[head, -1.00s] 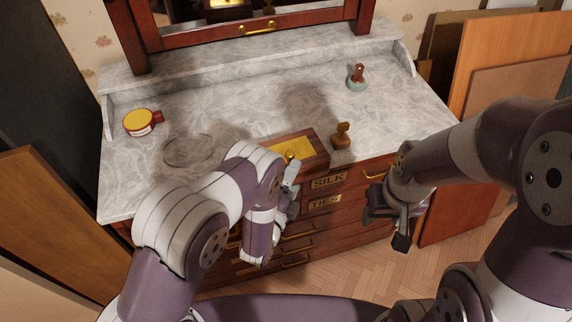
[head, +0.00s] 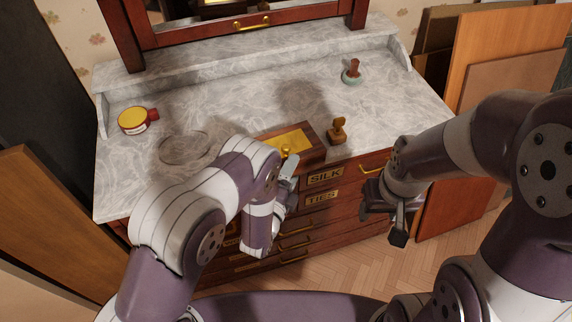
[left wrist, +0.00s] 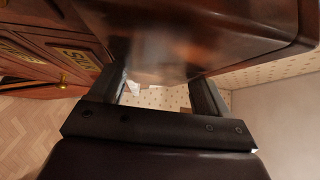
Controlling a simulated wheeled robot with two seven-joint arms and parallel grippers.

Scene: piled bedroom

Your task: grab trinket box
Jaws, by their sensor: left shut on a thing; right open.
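The trinket box (head: 314,155), a wooden box with a yellow panel and a small knob on top, is at the front edge of the marble dresser top, above the drawer labelled SILK. My left gripper (head: 287,182) is at its near side and shut on it. In the left wrist view the polished brown box (left wrist: 190,40) fills the upper middle, between the two dark fingers of my left gripper (left wrist: 163,88). My arm hides part of the box in the head view. My right gripper (head: 388,212) is open and empty, in front of the dresser.
A small wooden stamp-like figure (head: 337,130) stands just right of the box. A yellow-topped red tin (head: 138,120) and a clear round dish (head: 184,149) are on the left. A green-based stamp (head: 352,73) stands at the back right. Boards (head: 505,75) lean at right.

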